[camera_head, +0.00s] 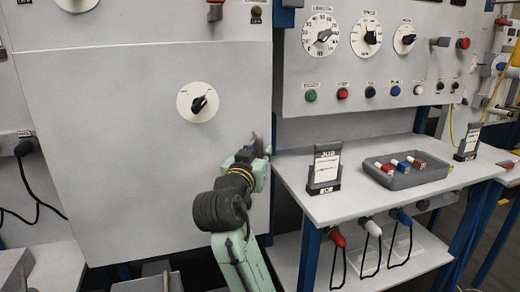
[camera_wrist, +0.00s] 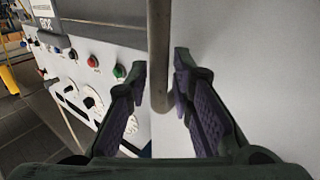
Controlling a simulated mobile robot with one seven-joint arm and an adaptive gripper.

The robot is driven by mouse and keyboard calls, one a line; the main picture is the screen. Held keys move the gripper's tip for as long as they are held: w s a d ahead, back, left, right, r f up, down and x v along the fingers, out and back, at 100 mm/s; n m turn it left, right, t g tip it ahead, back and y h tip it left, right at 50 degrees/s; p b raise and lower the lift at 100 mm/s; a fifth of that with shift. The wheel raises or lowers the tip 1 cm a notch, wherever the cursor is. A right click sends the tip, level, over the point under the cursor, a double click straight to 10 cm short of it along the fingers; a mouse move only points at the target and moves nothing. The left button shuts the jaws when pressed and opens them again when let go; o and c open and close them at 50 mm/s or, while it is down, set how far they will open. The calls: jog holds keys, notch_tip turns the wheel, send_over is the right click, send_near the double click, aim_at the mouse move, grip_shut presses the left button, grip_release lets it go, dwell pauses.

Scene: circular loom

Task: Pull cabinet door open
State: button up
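The cabinet door (camera_head: 130,185) is a large flat grey panel at the left of the head view, with a round white dial on it. It looks closed. In the wrist view its handle, a grey vertical bar (camera_wrist: 160,45), runs down from the top edge and ends between my fingers. My gripper (camera_wrist: 161,72) is open, with one purple-padded finger on each side of the bar and gaps visible between. In the head view my gripper (camera_head: 258,150) is at the door's right edge, and my arm hides part of the lower door.
A shelf (camera_head: 350,205) stands right of the door, close to my gripper, with a card holder (camera_head: 325,172) and a grey tray (camera_head: 420,178) of small coloured items. Several coloured-handled tools hang under it. A control panel (camera_head: 380,100) with dials and buttons rises behind.

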jog(key=shift+w, duration=0.2)
grip_shut()
dwell(0.6)
